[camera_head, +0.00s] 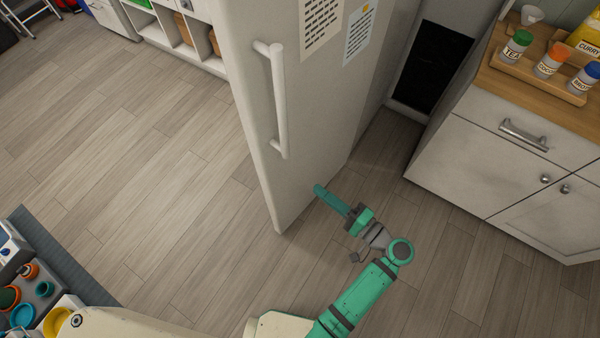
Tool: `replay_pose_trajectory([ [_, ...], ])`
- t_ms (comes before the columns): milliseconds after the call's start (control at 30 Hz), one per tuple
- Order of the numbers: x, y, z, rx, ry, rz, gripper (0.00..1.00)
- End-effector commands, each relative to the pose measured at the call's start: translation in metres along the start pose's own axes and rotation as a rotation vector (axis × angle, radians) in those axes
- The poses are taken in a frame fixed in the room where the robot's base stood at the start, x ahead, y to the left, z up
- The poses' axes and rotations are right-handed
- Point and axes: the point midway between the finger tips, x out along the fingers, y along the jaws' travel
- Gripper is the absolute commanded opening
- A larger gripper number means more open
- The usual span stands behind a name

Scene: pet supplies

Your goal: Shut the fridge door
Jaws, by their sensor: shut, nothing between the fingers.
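The white fridge door (308,125) stands tall in the upper middle, seen from above at a slant. Its long white handle (279,105) is near its left edge, and its lower corner is near the picture's middle. My gripper (318,189) is shut and empty, with its teal fingers pointing up-left at the lower part of the door's face. The fingertips look very close to the door; I cannot tell whether they touch it. The fridge's inside and the door's hinge are hidden.
A white cabinet (485,165) with a wooden top and a tray of jars (535,68) stands at right. A dark panel (435,65) is between it and the fridge. Low shelves (180,35) stand at the back left. Wooden floor (130,150) is clear at left.

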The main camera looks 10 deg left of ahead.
Motion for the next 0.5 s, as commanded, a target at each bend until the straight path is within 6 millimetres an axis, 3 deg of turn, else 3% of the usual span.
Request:
replay_pose_trajectory([
  [167,0.022,0.000,0.001,0.000,-0.004,-0.001,0.00],
  [500,0.086,0.000,0.001,0.000,-0.004,0.001,0.00],
])
